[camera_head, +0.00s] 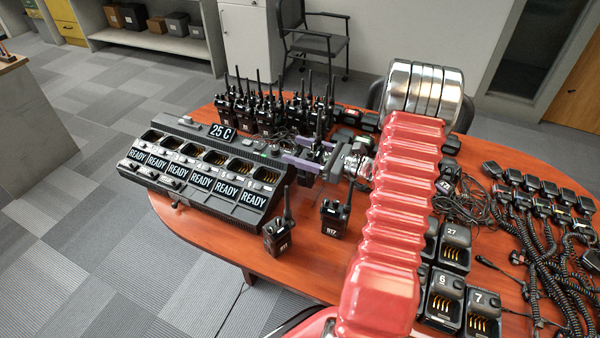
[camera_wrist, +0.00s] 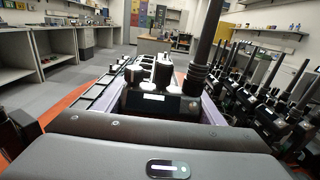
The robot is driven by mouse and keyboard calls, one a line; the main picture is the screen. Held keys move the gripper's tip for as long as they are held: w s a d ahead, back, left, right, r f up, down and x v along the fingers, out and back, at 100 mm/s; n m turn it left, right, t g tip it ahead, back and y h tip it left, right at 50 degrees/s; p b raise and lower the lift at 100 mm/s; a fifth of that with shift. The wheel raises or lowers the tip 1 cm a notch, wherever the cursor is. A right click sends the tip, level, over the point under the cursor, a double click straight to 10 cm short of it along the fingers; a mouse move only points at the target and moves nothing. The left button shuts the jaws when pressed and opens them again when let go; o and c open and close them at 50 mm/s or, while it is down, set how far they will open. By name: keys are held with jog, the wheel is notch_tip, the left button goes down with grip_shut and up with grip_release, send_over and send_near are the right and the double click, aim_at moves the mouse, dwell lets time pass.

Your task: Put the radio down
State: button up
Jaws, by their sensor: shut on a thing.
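My gripper (camera_head: 302,158), with purple fingers, is shut on a black radio (camera_wrist: 160,101). In the wrist view the radio's top, its knobs and a thick antenna show between the fingers; its lower body is hidden. In the head view the gripper hangs over the table near the right end of the charger (camera_head: 228,214). The charger is a long black multi-slot unit with READY labels and a "25 C" display. Its slots look empty. Whether the held radio touches anything below cannot be told.
Two radios stand in front of the gripper, one (camera_head: 277,236) near the charger's corner and one marked R17 (camera_head: 335,216). Several upright radios (camera_head: 266,112) crowd behind it. Single chargers (camera_head: 455,250) and coiled-cord microphones (camera_head: 545,225) fill the right of the wooden table (camera_head: 300,272).

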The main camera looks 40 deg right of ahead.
jog(key=shift+f, duration=1.2)
jog(key=shift+f, duration=0.1)
jog(key=shift+f, duration=2)
jog(key=shift+f, duration=0.1)
jog(key=o, duration=1.4)
jog(key=v, duration=1.2)
